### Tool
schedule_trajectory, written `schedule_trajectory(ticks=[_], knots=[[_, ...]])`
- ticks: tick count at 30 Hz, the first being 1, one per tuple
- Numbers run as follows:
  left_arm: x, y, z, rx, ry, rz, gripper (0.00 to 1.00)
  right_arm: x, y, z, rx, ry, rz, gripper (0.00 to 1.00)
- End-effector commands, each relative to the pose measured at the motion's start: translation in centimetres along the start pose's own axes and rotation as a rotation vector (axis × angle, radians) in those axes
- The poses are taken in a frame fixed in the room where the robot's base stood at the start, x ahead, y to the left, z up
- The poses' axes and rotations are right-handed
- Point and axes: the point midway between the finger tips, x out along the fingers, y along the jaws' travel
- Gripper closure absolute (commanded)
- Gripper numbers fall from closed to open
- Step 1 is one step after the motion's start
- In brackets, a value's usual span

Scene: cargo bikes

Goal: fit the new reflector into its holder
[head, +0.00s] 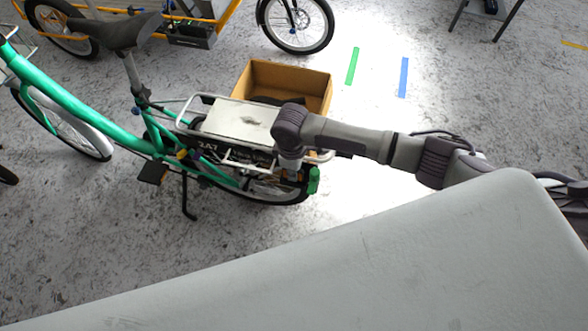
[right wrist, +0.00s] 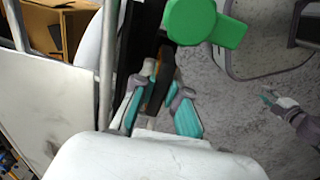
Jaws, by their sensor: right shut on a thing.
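My right gripper (head: 290,165) is at the rear end of the green bike's rack, above the back wheel. In the right wrist view the teal-padded fingers (right wrist: 157,100) are closed around a slim dark piece with an orange-brown edge (right wrist: 158,84), seen nearly edge-on, which seems to be the reflector. A dark upright part runs just beyond it; I cannot tell whether the reflector touches it or which part is the holder. The head view hides the fingertips. Another gripper, apparently my left one (right wrist: 283,108), shows small at the right of the wrist view; its jaws are unclear.
A green rounded part (right wrist: 205,22) is close by the right fingers; a green piece (head: 314,180) also shows behind the wheel. The white rack plate (head: 238,120) and cardboard box (head: 290,76) are near the arm. Open floor (head: 390,130) lies to the right.

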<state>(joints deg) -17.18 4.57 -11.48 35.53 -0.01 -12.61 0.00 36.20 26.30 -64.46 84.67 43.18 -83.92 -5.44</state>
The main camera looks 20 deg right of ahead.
Motion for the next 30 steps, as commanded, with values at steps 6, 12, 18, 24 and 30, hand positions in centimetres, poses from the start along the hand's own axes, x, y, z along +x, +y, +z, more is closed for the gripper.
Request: schedule_trajectory(ticks=[6,12,18,24,30], knots=[[-0.1,0.0,0.0,0.000,0.000,0.000,0.60,-0.1,0.0,0.0,0.000,0.000,0.000,1.00],[-0.1,0.0,0.0,0.000,0.000,0.000,0.60,-0.1,0.0,0.0,0.000,0.000,0.000,1.00],[-0.1,0.0,0.0,0.000,0.000,0.000,0.60,0.1,0.0,0.0,0.000,0.000,0.000,1.00],[0.1,0.0,0.0,0.000,0.000,0.000,0.60,0.5,0.0,0.0,0.000,0.000,-0.001,1.00],[0.2,0.0,0.0,-0.001,0.000,0.000,0.60,0.9,0.0,0.0,0.000,-0.001,-0.001,1.00]])
